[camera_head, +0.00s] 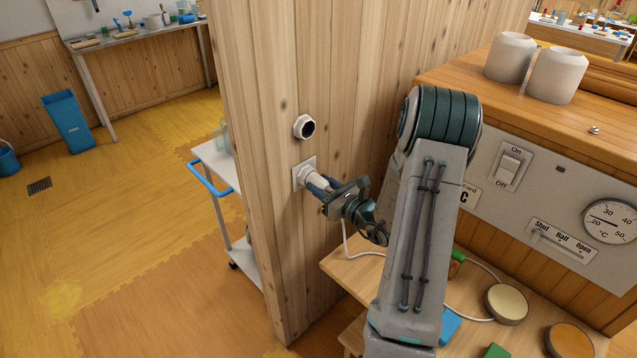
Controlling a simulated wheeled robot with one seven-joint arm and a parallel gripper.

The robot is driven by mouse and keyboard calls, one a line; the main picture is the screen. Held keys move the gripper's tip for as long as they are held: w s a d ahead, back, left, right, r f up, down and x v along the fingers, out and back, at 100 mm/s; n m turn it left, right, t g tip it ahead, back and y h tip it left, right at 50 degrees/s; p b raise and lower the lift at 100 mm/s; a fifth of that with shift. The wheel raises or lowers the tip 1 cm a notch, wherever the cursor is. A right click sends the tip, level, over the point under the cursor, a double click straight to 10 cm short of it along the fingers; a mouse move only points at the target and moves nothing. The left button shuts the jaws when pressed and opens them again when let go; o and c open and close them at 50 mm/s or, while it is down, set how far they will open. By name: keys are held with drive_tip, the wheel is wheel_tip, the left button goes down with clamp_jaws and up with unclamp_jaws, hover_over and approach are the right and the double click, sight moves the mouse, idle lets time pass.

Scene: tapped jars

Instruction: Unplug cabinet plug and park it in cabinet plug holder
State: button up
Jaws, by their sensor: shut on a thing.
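The white cabinet plug (311,177) is at the pale square socket plate (298,178) on the wooden wall panel. Its front end meets the plate, so it looks seated there. A white ring with a dark round opening (304,126), which looks like the plug holder, is on the same panel just above the socket. The opening looks empty. A white cord (348,244) hangs below my gripper; its join to the plug is hidden.
My arm covers part of the cabinet front (545,197) with its switch, slider and dial. Two white jars (556,75) stand on the cabinet top. A wooden table (352,277) with round lids is below. A white trolley (219,168) stands behind the panel at left.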

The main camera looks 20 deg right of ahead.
sight(330, 190)
drive_tip(key=shift+s, duration=0.1)
drive_tip(key=shift+c, duration=0.5)
drive_tip(key=shift+s+d, duration=0.1)
drive_tip(key=shift+s, duration=0.05)
drive_tip(key=shift+s, duration=0.1)
drive_tip(key=shift+v, duration=1.25)
drive_tip(key=b+v, duration=0.1)
drive_tip(key=v, duration=0.5)
drive_tip(key=shift+r, duration=0.2)
drive_tip(key=w+r+p, duration=0.2)
drive_tip(key=r+p, duration=0.2)
drive_tip(key=r, duration=0.3)
drive_tip(key=w+a+r+p, duration=0.1)
drive_tip(key=w+r+p, duration=0.1)
drive_tip(key=r+p, duration=0.3)
drive_tip(key=shift+w+a+r, duration=0.3)
drive_tip(key=shift+r, duration=1)
